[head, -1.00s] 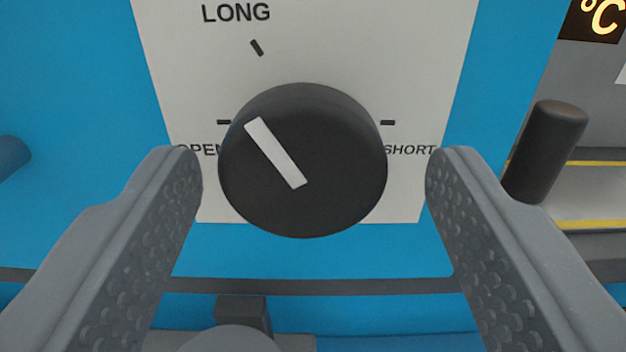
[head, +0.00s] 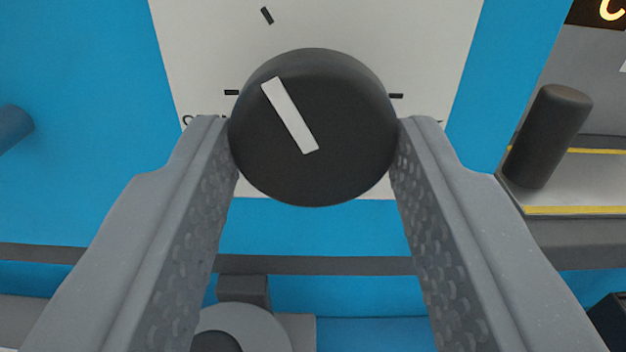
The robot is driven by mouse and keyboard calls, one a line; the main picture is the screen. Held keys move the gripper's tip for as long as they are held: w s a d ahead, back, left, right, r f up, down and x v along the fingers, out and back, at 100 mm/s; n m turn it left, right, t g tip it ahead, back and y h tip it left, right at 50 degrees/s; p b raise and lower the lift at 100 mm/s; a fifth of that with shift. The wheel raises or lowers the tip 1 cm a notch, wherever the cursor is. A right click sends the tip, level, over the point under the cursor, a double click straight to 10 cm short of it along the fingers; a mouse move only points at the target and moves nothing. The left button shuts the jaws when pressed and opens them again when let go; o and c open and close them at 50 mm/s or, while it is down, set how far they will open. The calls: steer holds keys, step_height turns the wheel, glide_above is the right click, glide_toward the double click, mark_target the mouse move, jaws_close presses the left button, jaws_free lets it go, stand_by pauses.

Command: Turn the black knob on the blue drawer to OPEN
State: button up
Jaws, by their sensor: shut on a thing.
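The black knob (head: 350,125) is round, with a white pointer bar (head: 289,115) on its face. It sits on a white label plate (head: 385,35) on the blue drawer front (head: 70,190). The pointer tilts up and to the left, toward the upper-left tick mark (head: 267,15). My gripper (head: 313,140) is shut on the knob, one finger on its left side and one on its right. The OPEN and SHORT lettering is almost wholly hidden behind the fingers and knob. The LONG lettering is out of the picture.
A dark cylindrical handle (head: 547,135) stands out to the right of the plate, near a shelf with yellow edges (head: 575,210). A blue rounded peg (head: 12,128) is at the left edge. A dark strip (head: 320,265) runs below the knob, with a grey round part (head: 245,325) under it.

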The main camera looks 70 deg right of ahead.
steer(key=shift+s+d+r+n+p, duration=0.15)
steer(key=shift+n+p, duration=0.15)
steer(key=shift+p, duration=0.55)
steer(key=shift+s+d+f+n+p, duration=0.1)
steer(key=shift+n+p, duration=0.2)
steer(key=shift+p, duration=0.55)
steer(key=n+p, duration=0.1)
steer(key=p, duration=0.3)
steer(key=shift+r+n, duration=0.15)
steer(key=shift+n, duration=0.15)
steer(key=n+p, duration=0.2)
steer(key=p, duration=0.3)
steer(key=shift+n, duration=0.4)
steer(key=n+p, duration=0.2)
steer(key=p, duration=0.1)
steer(key=n+p, duration=0.3)
steer(key=p, duration=0.1)
steer(key=shift+n, duration=0.3)
steer(key=shift+f+n, duration=0.2)
steer(key=shift+n, duration=0.1)
steer(key=shift+a, duration=0.1)
steer(key=o, duration=1)
steer(key=shift+c, duration=0.2)
